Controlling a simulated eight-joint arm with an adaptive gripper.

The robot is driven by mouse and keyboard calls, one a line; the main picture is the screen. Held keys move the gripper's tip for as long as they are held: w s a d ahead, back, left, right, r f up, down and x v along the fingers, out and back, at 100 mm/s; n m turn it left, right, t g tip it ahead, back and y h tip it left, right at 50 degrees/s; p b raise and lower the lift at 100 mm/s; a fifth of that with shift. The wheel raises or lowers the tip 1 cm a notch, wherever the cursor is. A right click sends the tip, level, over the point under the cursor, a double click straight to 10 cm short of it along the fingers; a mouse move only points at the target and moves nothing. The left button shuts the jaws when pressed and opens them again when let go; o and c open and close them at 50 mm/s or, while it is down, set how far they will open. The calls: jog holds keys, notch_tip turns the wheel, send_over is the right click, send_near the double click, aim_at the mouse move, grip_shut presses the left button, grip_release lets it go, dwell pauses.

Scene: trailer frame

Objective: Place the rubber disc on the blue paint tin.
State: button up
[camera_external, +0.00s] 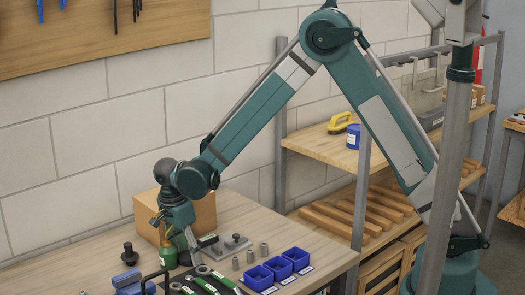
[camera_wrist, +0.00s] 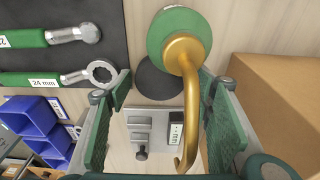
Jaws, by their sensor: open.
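A flat dark round disc (camera_wrist: 158,80), which looks like the rubber disc, lies on the table in the wrist view, partly covered by the oil can and its spout. I cannot make it out in the external view. My gripper (camera_external: 189,250) points down over the table; its fingers are spread and empty in the wrist view (camera_wrist: 162,98), with the disc ahead between the tips. The curved brass spout (camera_wrist: 190,100) of the green oil can (camera_wrist: 165,28) also shows between the fingers. A blue tin (camera_external: 353,137), likely the paint tin, stands on the upper wooden shelf.
The green oil can (camera_external: 167,258) stands close to my gripper, with a cardboard box (camera_external: 205,213) behind. A metal fixture plate (camera_wrist: 148,160), blue bins (camera_external: 276,268) and wrenches (camera_wrist: 30,80) lie nearby. A yellow-handled tool (camera_external: 338,124) sits left of the tin; a shelf post (camera_external: 362,190) rises in front.

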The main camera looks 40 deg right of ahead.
aim_at(189, 256)
jog(key=c, duration=0.8)
jog(key=shift+o, duration=0.2)
jog(key=shift+r, duration=0.1)
jog(key=shift+r, duration=3.2)
jog(key=shift+s+d+r, duration=0.1)
jog(key=shift+d+r, duration=0.15)
jog(key=shift+d, duration=0.05)
jog(key=s+d, duration=0.1)
jog(key=d, duration=0.4)
jog(key=s+d, duration=0.2)
jog(key=d, duration=0.4)
jog(key=s+d, duration=0.1)
jog(key=d, duration=0.4)
jog(key=shift+s+d, duration=0.3)
jog(key=shift+d, duration=0.1)
